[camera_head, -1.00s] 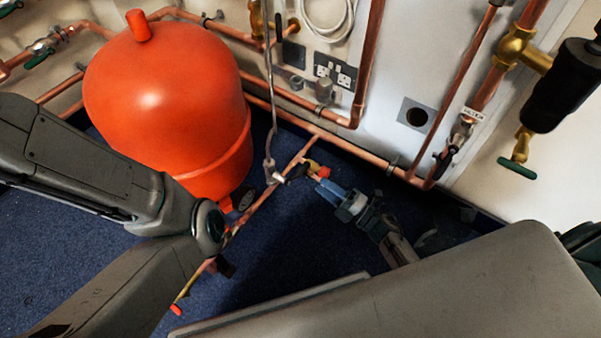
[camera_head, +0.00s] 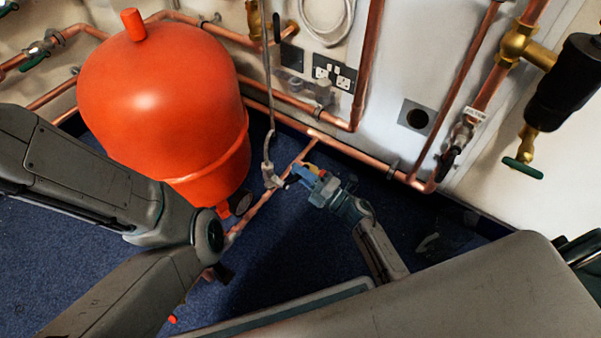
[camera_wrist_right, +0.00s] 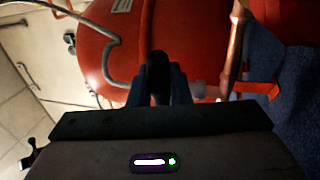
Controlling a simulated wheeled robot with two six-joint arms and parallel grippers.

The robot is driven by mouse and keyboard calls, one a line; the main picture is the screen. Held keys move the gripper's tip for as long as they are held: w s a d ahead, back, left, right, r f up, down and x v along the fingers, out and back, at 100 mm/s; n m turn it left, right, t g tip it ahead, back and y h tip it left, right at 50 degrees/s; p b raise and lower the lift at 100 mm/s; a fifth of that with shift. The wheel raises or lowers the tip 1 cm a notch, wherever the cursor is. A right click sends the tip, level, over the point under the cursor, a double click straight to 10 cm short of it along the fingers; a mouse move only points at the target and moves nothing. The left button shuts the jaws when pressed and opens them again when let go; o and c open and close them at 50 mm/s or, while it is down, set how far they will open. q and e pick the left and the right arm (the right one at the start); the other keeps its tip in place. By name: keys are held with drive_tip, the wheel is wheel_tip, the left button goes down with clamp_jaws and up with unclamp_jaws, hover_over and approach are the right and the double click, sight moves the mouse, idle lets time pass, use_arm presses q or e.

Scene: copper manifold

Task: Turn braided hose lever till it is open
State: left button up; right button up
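My right gripper (camera_head: 298,173), with blue fingers, is at the right of this fitting. In the right wrist view, a dark rounded handle-like piece (camera_wrist_right: 158,75) stands between the blue fingers, likely the hose lever; I cannot tell whether they press on it.
The large orange tank (camera_head: 165,100) stands left of the fitting. Copper pipes (camera_head: 365,160) run along the wall behind, with a valve with a green handle (camera_head: 522,168) at the right. Blue floor (camera_head: 290,240) lies open below the fitting.

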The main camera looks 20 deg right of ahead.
sight(297, 176)
clamp_jaws()
drive_tip(key=shift+r+n, duration=0.1)
drive_tip(key=shift+n, duration=0.2)
drive_tip(key=n, duration=0.1)
drive_tip(key=r+n+g, duration=0.1)
drive_tip(key=n+y, duration=0.1)
drive_tip(key=n, duration=0.1)
drive_tip(key=shift+s+a+r, duration=0.1)
drive_tip(key=shift+r, duration=0.25)
drive_tip(key=n, duration=0.1)
drive_tip(key=n+g, duration=0.1)
drive_tip(key=r+n, duration=0.1)
drive_tip(key=shift+s+a+n+y+p, duration=0.15)
drive_tip(key=shift+a+n+y+p, duration=0.15)
drive_tip(key=shift+y+p, duration=0.1)
drive_tip(key=n, duration=0.2)
drive_tip(key=r+n+g, duration=0.1)
drive_tip(key=shift+s+a, duration=0.3)
drive_tip(key=shift+s+a+r+n+g, duration=0.25)
drive_tip(key=shift+s+a+n+g, duration=0.2)
drive_tip(key=shift+n, duration=1.1)
drive_tip(key=shift+s+a+r+n+g, duration=0.2)
drive_tip(key=shift+s+a+n+g, duration=0.25)
drive_tip(key=shift+n, duration=1.15)
drive_tip(key=shift+s+a+r+n+g, duration=0.3)
drive_tip(key=shift+a+n, duration=0.3)
drive_tip(key=shift+n, duration=0.95)
drive_tip(key=shift+h, duration=0.3)
